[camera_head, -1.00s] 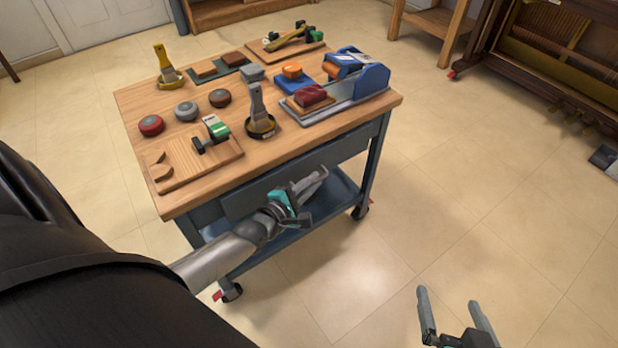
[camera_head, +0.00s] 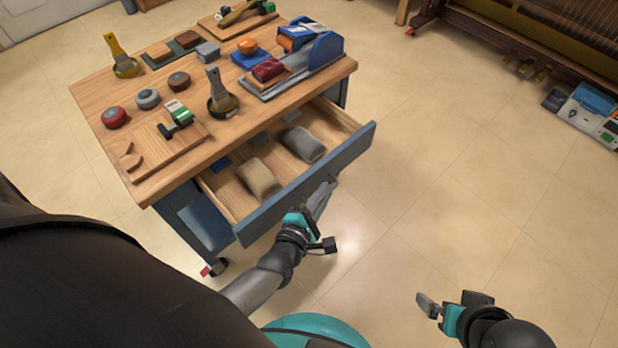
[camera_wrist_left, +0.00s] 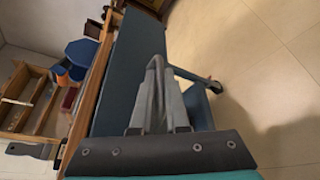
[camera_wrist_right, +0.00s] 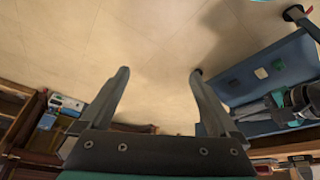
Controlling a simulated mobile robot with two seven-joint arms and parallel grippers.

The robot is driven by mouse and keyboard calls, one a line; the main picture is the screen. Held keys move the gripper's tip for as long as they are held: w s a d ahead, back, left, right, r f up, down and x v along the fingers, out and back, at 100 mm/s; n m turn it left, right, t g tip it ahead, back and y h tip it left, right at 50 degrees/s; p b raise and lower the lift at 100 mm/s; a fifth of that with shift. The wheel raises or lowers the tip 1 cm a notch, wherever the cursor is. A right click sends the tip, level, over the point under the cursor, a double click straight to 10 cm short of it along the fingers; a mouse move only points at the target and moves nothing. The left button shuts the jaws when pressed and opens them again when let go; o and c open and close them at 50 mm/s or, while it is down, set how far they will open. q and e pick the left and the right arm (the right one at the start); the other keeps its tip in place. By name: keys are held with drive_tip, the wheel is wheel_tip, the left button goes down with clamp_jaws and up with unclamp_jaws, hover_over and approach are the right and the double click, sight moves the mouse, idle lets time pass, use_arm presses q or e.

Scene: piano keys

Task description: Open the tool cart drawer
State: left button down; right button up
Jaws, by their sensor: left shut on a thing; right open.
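The tool cart (camera_head: 165,150) has a wooden top and a blue-grey frame. Its drawer (camera_head: 310,183) stands pulled out, with a tan block (camera_head: 258,178) and a grey block (camera_head: 304,143) inside on the wooden floor. My left gripper (camera_head: 328,186) is at the drawer's front face and is shut on its handle. In the left wrist view the fingers (camera_wrist_left: 158,92) meet against the blue drawer front (camera_wrist_left: 130,75); they mostly hide the handle. My right gripper (camera_head: 450,300) is open and empty over the floor, apart from the cart; its spread fingers show in the right wrist view (camera_wrist_right: 158,95).
On the cart top lie a red round tin (camera_head: 115,117), a brush in a dark dish (camera_head: 220,95), a small board (camera_head: 165,143) and a blue tool (camera_head: 318,50). An opened piano (camera_head: 530,40) stands at upper right.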

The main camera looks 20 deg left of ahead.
use_arm(q)
drive_tip(key=s+d, duration=0.3)
drive_tip(key=d, duration=0.5)
drive_tip(key=shift+s+d, duration=0.15)
drive_tip(key=shift+s, duration=0.1)
use_arm(e)
drive_tip(key=shift+s+d+f, duration=0.1)
drive_tip(key=shift+d+f, duration=0.2)
drive_tip(key=shift+f, duration=0.25)
use_arm(q)
drive_tip(key=c, duration=1.2)
unclamp_jaws()
